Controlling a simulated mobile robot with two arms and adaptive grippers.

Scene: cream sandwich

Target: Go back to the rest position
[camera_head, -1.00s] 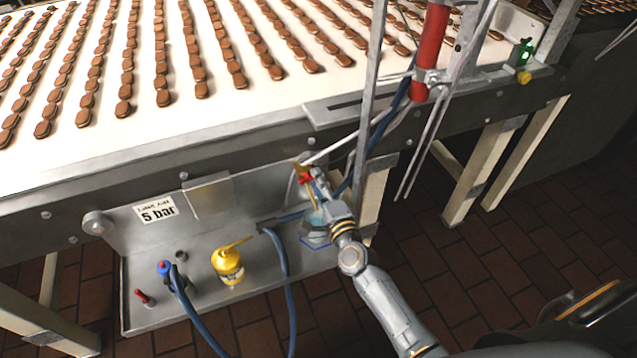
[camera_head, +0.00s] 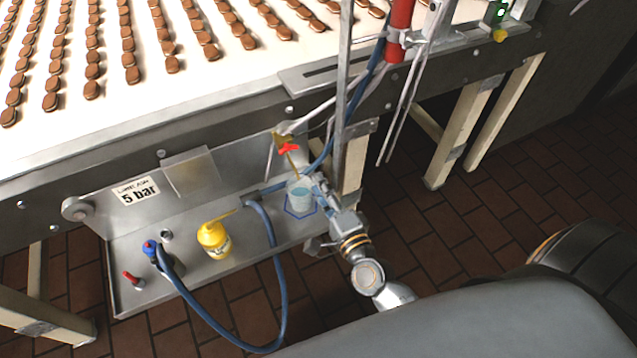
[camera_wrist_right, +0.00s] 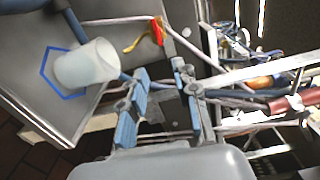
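My right gripper (camera_head: 317,183) is just right of a pale translucent cup (camera_head: 299,196), at the right end of the metal shelf. In the right wrist view the gripper (camera_wrist_right: 162,84) has its two blue-padded fingers apart, with nothing held between them. The cup (camera_wrist_right: 88,64) lies outside the fingers, to their left, by a blue hexagon outline (camera_wrist_right: 48,72). A small red piece with a tan, thin part (camera_head: 289,149) shows above the cup; I cannot tell whether it touches the cup. My left gripper is not in view.
A yellow bottle (camera_head: 214,240), a blue hose (camera_head: 279,290) and a red-topped item (camera_head: 131,278) are on the shelf (camera_head: 205,275). The conveyor (camera_head: 220,85) with rows of brown biscuits is above. A red cylinder (camera_head: 401,22), hoses and a metal post (camera_head: 343,70) stand near my right arm.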

